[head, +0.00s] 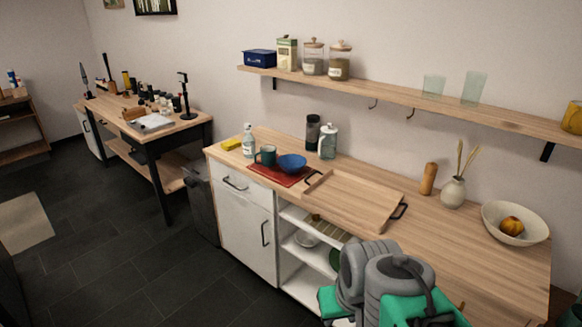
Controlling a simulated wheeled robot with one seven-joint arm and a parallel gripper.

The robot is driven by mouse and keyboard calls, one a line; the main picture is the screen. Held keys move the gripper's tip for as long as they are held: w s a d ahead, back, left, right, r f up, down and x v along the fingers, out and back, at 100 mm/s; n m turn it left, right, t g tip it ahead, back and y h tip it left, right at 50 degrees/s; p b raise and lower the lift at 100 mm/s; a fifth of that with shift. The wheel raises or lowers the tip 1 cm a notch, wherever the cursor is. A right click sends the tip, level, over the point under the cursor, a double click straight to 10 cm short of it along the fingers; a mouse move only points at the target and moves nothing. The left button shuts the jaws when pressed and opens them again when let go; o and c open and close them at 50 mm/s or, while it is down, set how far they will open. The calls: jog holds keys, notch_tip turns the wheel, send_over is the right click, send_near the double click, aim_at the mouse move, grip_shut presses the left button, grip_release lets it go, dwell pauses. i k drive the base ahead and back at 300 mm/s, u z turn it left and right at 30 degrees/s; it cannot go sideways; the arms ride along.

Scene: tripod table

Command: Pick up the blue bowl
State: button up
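The blue bowl (292,163) sits upright toward the left end of the wooden counter. It rests on or right beside a red mat (272,175), with a dark teal mug (266,155) close to its left. My arm shows in grey and green at the bottom right, in front of the counter and well apart from the bowl. My gripper's fingers cannot be made out.
A wooden tray (350,203) with black handles lies right of the bowl. A glass bottle (248,141), a glass jar (328,142) and a dark grinder (313,131) stand around it. A shelf (420,103) runs above. Dark floor (130,250) is free at left.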

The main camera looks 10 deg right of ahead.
aim_at(291, 165)
jog(key=u, duration=0.55)
jog(key=i, duration=0.8)
jog(key=u, duration=0.55)
jog(key=i, duration=1.5)
jog(key=z, duration=0.45)
